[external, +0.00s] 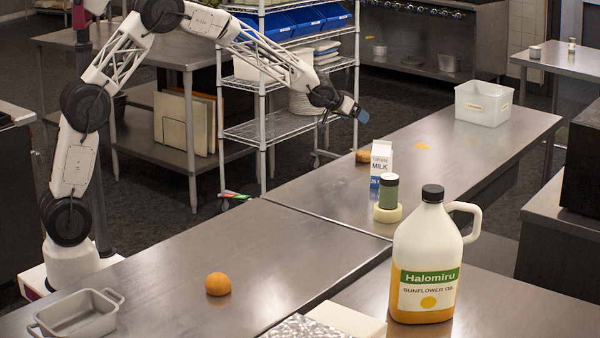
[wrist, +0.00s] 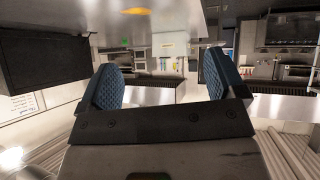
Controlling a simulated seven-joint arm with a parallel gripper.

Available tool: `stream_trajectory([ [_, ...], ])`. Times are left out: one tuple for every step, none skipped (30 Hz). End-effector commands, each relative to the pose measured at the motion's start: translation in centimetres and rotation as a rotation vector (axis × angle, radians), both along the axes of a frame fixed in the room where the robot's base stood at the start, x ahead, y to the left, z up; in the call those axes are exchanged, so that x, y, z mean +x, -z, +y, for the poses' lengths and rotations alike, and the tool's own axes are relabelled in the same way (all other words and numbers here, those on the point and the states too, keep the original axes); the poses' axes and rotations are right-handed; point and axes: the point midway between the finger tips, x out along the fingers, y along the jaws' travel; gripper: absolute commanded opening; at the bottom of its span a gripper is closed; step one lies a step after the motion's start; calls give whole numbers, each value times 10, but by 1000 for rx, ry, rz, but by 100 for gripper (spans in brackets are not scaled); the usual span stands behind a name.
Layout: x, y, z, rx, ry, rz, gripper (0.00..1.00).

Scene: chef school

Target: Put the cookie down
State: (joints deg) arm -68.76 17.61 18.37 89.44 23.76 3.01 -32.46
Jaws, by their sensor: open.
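My gripper (external: 358,112) is raised above the far part of the long steel table, up and left of the milk carton. In the wrist view its two blue fingers (wrist: 160,86) stand wide apart with nothing between them. A flat orange piece (external: 422,146) lies on the table, right of the carton and apart from my gripper. An orange patch (wrist: 133,10) also shows at the top of the wrist view. A small brown round item (external: 363,156) sits beside the carton, partly hidden by it. I cannot tell which, if either, is the cookie.
A milk carton (external: 381,160), a green jar (external: 388,190) on a pale round item and an oil jug (external: 428,255) stand on the tables. A white bin (external: 483,103) stands at the far end.

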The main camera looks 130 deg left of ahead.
Motion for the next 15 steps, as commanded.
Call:
stream_trajectory([
  [3,1,4,-42,-31,6,89],
  [4,2,5,-69,-50,10,89],
  [5,2,7,-106,-77,16,89],
  [6,3,8,-134,-95,19,89],
  [7,3,9,-162,-113,23,89],
  [8,4,9,-201,-137,28,89],
  [9,4,9,-230,-155,32,89],
  [11,4,9,-259,-172,35,89],
  [13,4,9,-299,-195,38,89],
  [14,5,8,-328,-210,42,89],
  [16,5,7,-358,-226,44,89],
  [19,4,6,-398,-245,49,89],
  [21,4,5,-428,-260,52,89],
  [23,3,3,-458,-273,55,89],
  [27,2,1,-500,-291,59,89],
])
